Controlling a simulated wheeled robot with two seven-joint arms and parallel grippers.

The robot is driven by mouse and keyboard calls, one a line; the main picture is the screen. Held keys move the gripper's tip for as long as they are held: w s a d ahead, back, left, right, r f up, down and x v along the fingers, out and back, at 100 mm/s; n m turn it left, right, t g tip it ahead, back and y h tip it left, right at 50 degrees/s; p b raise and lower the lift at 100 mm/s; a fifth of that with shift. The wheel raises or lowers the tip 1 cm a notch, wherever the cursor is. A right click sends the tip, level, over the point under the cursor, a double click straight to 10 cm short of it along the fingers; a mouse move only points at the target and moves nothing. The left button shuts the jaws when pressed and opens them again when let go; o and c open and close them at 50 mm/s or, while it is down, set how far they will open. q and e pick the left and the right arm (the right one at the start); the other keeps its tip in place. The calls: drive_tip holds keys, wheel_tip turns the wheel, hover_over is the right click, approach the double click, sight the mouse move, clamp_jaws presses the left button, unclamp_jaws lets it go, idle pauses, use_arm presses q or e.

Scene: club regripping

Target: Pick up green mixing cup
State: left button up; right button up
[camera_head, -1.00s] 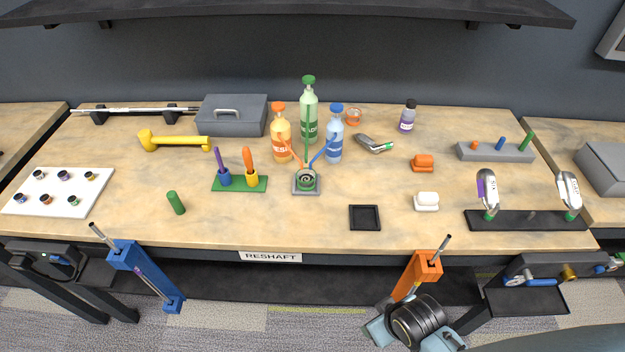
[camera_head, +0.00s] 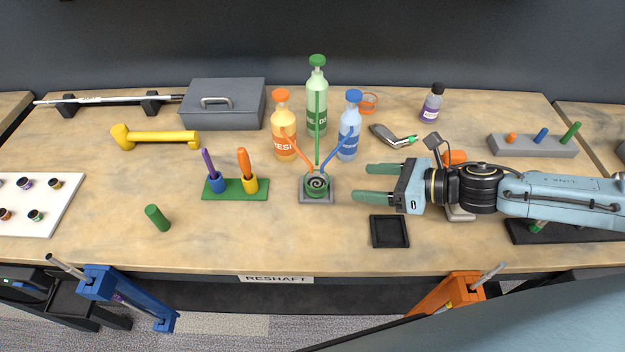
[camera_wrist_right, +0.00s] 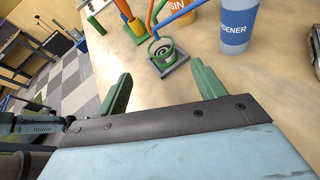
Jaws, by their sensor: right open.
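The green mixing cup (camera_head: 317,186) stands upright on a small grey square base near the middle of the bench, with a spiral pattern visible inside it. Orange, green and blue tubes from the bottles behind lead to its top. My right gripper (camera_head: 362,182) is open and empty, just right of the cup and pointing left at it, not touching. In the right wrist view the cup (camera_wrist_right: 163,54) sits ahead, between and beyond the two green fingers of the gripper (camera_wrist_right: 162,72). My left gripper is not in view.
Orange (camera_head: 284,140), green (camera_head: 317,110) and blue (camera_head: 349,140) bottles stand close behind the cup. A green stand (camera_head: 250,190) with two tools is to the left. A black tray (camera_head: 389,231) lies below the gripper. Bare bench lies in front of the cup.

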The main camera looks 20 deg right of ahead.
drive_tip(key=shift+w+f+n, duration=0.1)
drive_tip(key=shift+w+n, duration=0.05)
drive_tip(key=shift+n, duration=0.25)
drive_tip(key=p, duration=0.1)
approach(308, 180)
drive_tip(key=shift+w+a, duration=0.55)
drive_tip(key=shift+a, duration=0.1)
drive_tip(key=shift+f+x, duration=0.2)
drive_tip(key=shift+x, duration=1.35)
drive_tip(key=shift+f+x, duration=0.15)
drive_tip(key=shift+x, duration=1.35)
drive_tip(key=shift+s, duration=0.2)
drive_tip(key=shift+d, duration=0.1)
drive_tip(key=c, duration=1.1)
drive_tip(key=shift+r, duration=0.15)
